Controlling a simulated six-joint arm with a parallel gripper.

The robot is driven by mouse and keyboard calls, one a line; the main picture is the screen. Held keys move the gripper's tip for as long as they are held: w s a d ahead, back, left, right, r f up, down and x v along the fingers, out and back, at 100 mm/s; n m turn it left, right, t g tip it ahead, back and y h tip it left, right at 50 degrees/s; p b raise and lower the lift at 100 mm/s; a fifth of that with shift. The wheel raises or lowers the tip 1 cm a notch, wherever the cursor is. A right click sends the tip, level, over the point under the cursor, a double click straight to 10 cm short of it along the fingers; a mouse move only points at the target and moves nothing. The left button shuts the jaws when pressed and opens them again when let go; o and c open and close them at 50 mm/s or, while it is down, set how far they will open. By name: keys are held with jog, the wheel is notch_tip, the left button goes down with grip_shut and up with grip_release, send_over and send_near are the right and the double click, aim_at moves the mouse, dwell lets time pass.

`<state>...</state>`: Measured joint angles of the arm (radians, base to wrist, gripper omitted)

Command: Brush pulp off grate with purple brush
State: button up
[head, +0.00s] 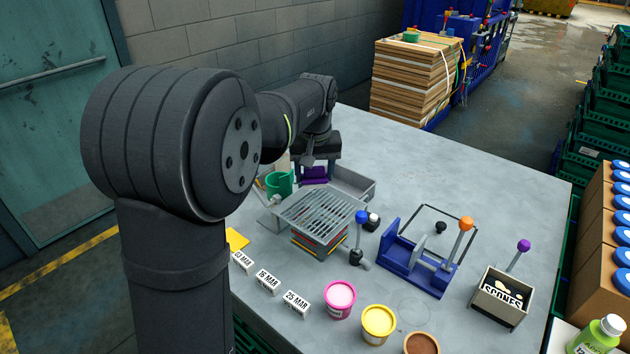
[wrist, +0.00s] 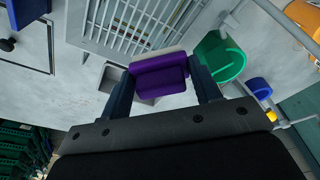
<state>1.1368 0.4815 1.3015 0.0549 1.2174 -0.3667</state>
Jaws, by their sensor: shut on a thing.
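The purple brush (wrist: 160,72) is between the fingers of my gripper (wrist: 163,84) in the wrist view, with a pale strip along its far edge. My gripper is shut on it. In the head view, my gripper (head: 314,172) and the purple brush (head: 313,181) are at the back of the table, behind the grate. The slatted metal grate (head: 322,206) sits over a stack of coloured sheets. It also shows at the top of the wrist view (wrist: 128,28), just beyond the brush. I cannot make out any pulp. Whether the brush touches the grate is unclear.
A green cup (head: 279,184) stands left of the grate, and close right of the brush in the wrist view (wrist: 222,58). A metal tray (head: 356,184) lies behind right. A blue lever stand (head: 406,264), date blocks (head: 268,282) and tubs (head: 340,298) occupy the front and right.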

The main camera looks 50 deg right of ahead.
jog(key=shift+r, duration=1.85)
